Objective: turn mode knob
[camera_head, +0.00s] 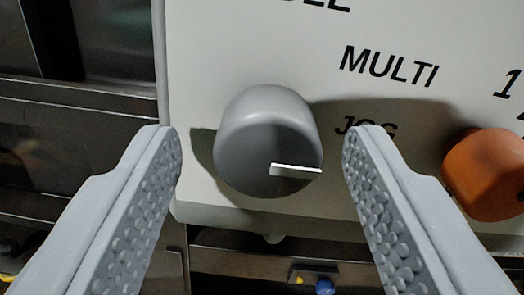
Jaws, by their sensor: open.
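The grey mode knob (262,120) sticks out of a white panel in the middle of the head camera view. Its white pointer mark points right and slightly down, below the label JOG. The label MULTI stands higher to the right. My gripper (262,142) is open, with one finger to the left of the knob and one to the right. A gap shows between each finger and the knob. The right fingertip covers part of the word JOG.
An orange knob (487,174) sits on the same white panel (250,50), close to the right finger. Dark metal machine surfaces (80,105) lie left of and below the panel. A small yellow part with a blue piece (324,287) shows below it.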

